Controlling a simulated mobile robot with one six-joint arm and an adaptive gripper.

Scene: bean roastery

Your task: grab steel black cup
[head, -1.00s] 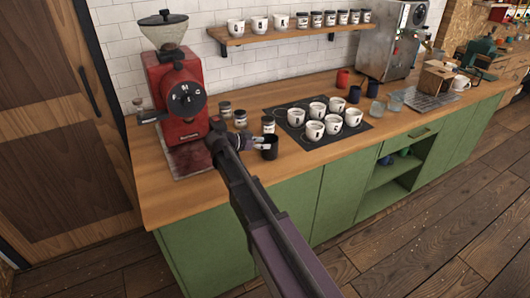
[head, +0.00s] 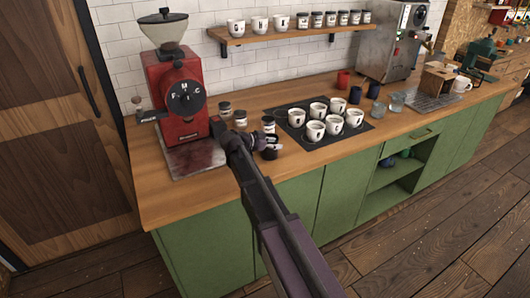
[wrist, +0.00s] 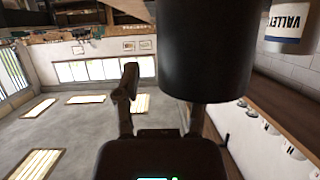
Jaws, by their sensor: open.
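The steel black cup (head: 270,155) stands near the counter's front edge, partly hidden by my gripper (head: 262,143) in the head view. In the wrist view the black cup (wrist: 205,50) is large and close at the top, its far end cut off by the frame. My gripper (wrist: 162,95) is open there. One finger stands clear to the left of the cup. The other finger runs up to the cup and its tip is hidden by it. I cannot tell whether the cup touches either finger.
Several jars (head: 240,118) stand just behind the cup; a labelled one (wrist: 292,25) is close in the wrist view. A dark mat (head: 293,133) with several white cups lies to the right. The red grinder (head: 178,100) stands to the left. Dark and red cups (head: 343,79) sit farther right.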

